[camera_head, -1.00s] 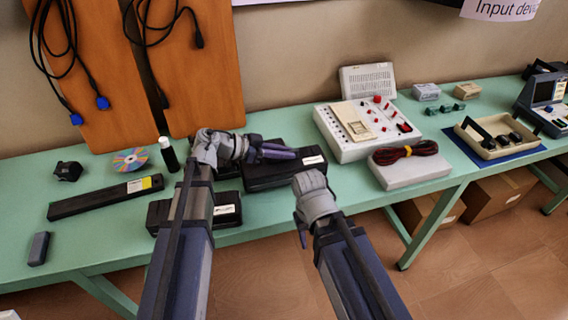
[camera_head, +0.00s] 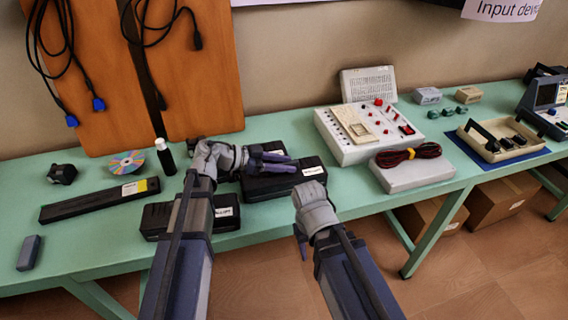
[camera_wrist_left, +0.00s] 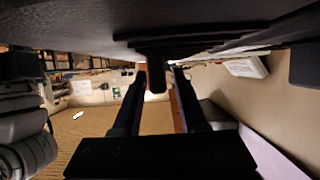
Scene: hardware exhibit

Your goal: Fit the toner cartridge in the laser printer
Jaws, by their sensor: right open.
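A long black bar with a yellow and white label (camera_head: 100,199), which looks like the toner cartridge, lies on the left of the green table. Two low black boxes with white labels sit at the middle: one further back (camera_head: 290,182) and one nearer (camera_head: 226,222). I cannot tell which part is the laser printer. My left gripper (camera_head: 280,162) is over the rear box, its fingers apart with nothing between them; they also show in the left wrist view (camera_wrist_left: 158,105). My right gripper (camera_head: 301,240) is open and empty at the table's front edge, its fingers mostly hidden.
A grey block (camera_head: 29,253) lies at the front left. A white control box (camera_head: 345,143) and a grey box with coiled cable (camera_head: 420,174) are to the right.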

